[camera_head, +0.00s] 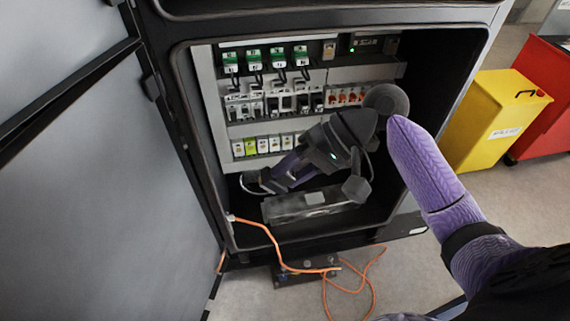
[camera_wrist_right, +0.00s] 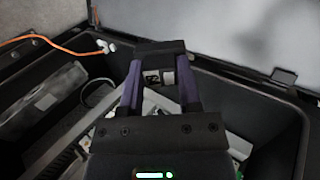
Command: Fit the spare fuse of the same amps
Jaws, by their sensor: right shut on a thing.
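The open cabinet holds a bottom row of small white, yellow and green fuse-like pieces (camera_head: 265,145). Above it is a row of pale holders (camera_head: 270,106), with orange-marked pieces (camera_head: 346,96) to its right. My right gripper (camera_head: 258,182) reaches into the cabinet, low and left, below the bottom row. Pale pieces show between the fingers. My left gripper is out of view.
A grey box (camera_head: 312,204) lies on the cabinet floor under my right gripper. An orange cable (camera_head: 268,232) runs over the left sill to the ground. The open door (camera_head: 80,180) stands at left. A yellow bin (camera_head: 490,120) and red cabinet (camera_head: 545,90) stand at right.

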